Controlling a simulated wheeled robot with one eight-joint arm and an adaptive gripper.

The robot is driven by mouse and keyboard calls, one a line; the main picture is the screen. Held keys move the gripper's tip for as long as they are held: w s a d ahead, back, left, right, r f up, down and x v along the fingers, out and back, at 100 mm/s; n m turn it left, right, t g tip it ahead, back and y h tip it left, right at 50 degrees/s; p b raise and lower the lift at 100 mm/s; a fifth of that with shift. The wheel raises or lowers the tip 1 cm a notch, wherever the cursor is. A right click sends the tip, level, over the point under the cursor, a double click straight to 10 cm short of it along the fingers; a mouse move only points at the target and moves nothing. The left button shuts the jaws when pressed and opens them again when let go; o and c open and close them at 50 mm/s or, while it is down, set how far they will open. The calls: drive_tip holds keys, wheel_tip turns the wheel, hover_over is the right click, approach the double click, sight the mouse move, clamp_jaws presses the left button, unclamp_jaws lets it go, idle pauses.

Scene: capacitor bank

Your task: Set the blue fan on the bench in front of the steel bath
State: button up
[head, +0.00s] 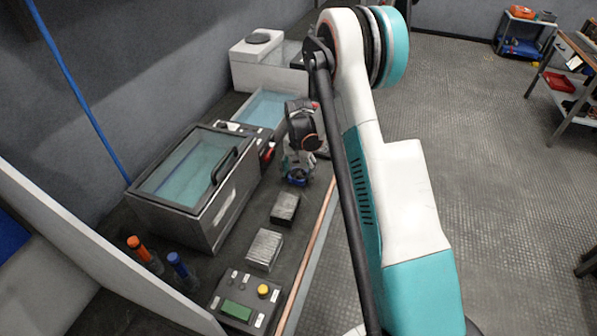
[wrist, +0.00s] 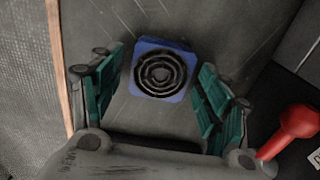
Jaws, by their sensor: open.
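The blue fan (wrist: 160,74) is a small square blue block with a black ring grille on top. In the wrist view it lies between the two teal-padded fingers of my gripper (wrist: 160,88), with gaps on both sides. In the head view the fan (head: 297,181) shows as a bit of blue on the bench (head: 248,224), under my gripper (head: 298,166), which hides most of it. My gripper is open and points down. The steel bath (head: 218,212), a grey box with a glazed lid and black handle, stands left of the gripper.
Two grey blocks (head: 286,208) (head: 264,249) and a button box (head: 244,301) line the bench front. A red knob (wrist: 296,122) is close to my gripper's right side. An open bath (head: 272,106) stands behind. Orange and blue-topped bottles (head: 140,250) (head: 178,266) are at left.

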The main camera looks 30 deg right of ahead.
drive_tip(key=shift+r, duration=0.1)
wheel_tip(320, 180, up, 12)
drive_tip(key=p, duration=0.5)
wheel_tip(320, 180, up, 13)
drive_tip(key=n+t, duration=0.2)
hover_over(299, 173)
drive_tip(key=s+a, duration=0.5)
drive_tip(key=s+a+r+n+t, duration=0.25)
drive_tip(key=s+r, duration=0.25)
drive_tip(key=s, duration=0.3)
drive_tip(key=s+a+r+n+t, duration=0.1)
drive_tip(key=s+a+r+n, duration=0.1)
drive_tip(key=s+a+r, duration=0.35)
drive_tip(key=s+a+n+t, duration=0.1)
drive_tip(key=s+n, duration=0.1)
drive_tip(key=s, duration=1)
drive_tip(key=shift+f+t, duration=0.2)
drive_tip(key=shift+t, duration=0.15)
drive_tip(key=shift+n, duration=0.25)
